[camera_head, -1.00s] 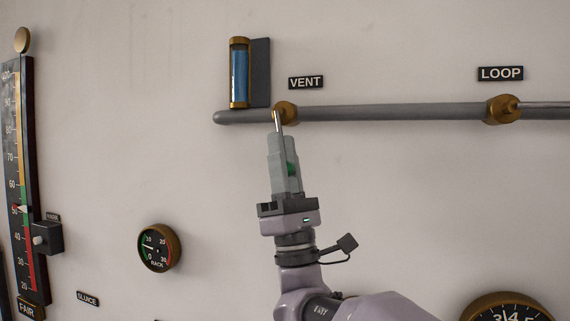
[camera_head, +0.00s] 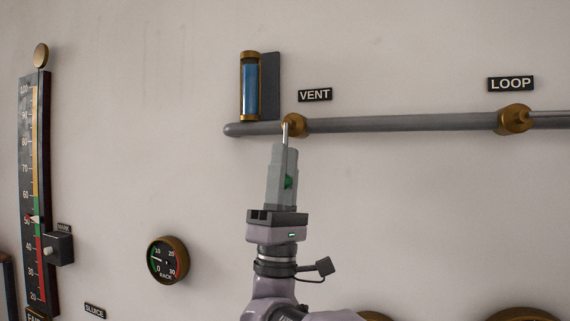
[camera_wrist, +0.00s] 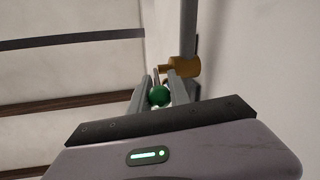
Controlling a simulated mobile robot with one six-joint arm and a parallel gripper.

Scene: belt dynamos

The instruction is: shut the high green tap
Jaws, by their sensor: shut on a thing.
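The green tap is the brass valve (camera_head: 296,124) under the VENT label, high on the wall pipe. Its thin metal lever (camera_head: 285,133) hangs down across the pipe, nearly upright in the head view. The green knob (camera_head: 290,182) at the lever's end shows through my gripper (camera_head: 284,152). In the wrist view the green knob (camera_wrist: 159,96) sits between the two fingers of my gripper (camera_wrist: 160,84), which is shut on it. The brass valve (camera_wrist: 183,67) is beyond the fingertips. Part of the lever is hidden by the fingers.
The grey pipe (camera_head: 400,124) runs right to a second brass valve (camera_head: 514,118) under the LOOP label (camera_head: 511,84). A blue sight glass (camera_head: 250,86) stands left of the VENT valve. A RACK dial (camera_head: 167,260) and a tall scale (camera_head: 35,190) are lower left.

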